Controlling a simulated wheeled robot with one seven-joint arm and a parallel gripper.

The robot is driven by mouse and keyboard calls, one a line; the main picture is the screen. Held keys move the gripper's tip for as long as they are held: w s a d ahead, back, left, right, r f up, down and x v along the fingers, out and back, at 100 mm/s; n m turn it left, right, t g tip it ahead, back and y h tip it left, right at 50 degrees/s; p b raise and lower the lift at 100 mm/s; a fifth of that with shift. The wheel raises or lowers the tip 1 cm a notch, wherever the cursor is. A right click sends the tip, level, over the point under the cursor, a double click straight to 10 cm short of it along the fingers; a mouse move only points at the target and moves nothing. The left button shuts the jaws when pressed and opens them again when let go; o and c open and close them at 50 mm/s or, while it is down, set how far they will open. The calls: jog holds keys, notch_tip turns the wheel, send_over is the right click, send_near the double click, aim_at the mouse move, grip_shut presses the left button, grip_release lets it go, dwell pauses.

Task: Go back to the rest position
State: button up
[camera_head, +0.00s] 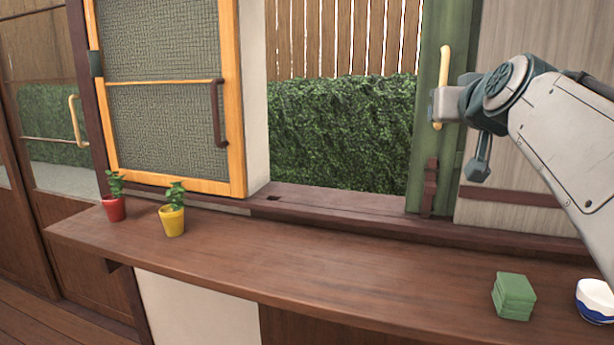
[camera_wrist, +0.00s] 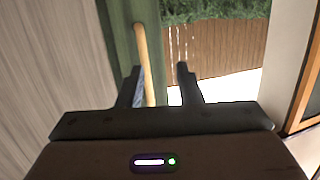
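My gripper (camera_head: 438,106) is raised at the right, level with the yellow bar handle (camera_head: 445,65) on the green door frame (camera_head: 428,150). It hides part of the handle in the head view. In the wrist view, my gripper (camera_wrist: 159,70) has its two fingers apart. The yellow handle (camera_wrist: 142,50) shows between them, nearer the left finger, with a clear gap to the right finger. I cannot tell whether the left finger touches it or how deep the handle sits between the fingers.
A long wooden counter (camera_head: 300,265) runs below the window opening. On it stand a red pot (camera_head: 113,208), a yellow pot (camera_head: 172,222), green stacked boxes (camera_head: 514,297) and a blue-white bowl (camera_head: 596,302). An orange-framed screen panel (camera_head: 165,110) stands left. The counter's middle is clear.

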jog(key=s+a+f+g+y+p, duration=0.2)
jog(key=s+a+f+g+p, duration=0.55)
jog(key=p, duration=0.75)
jog(key=s+a+f+g+p, duration=0.1)
jog(key=s+f+g+p, duration=0.1)
jog(key=s+p, duration=0.4)
jog(key=s+a+f+n+g+p, duration=0.1)
jog(key=s+f+g+p, duration=0.1)
jog(key=s+p, duration=0.3)
jog(key=shift+s+a+f+g+h+p, duration=0.35)
jog(key=shift+s+g, duration=0.4)
jog(key=shift+s, duration=0.5)
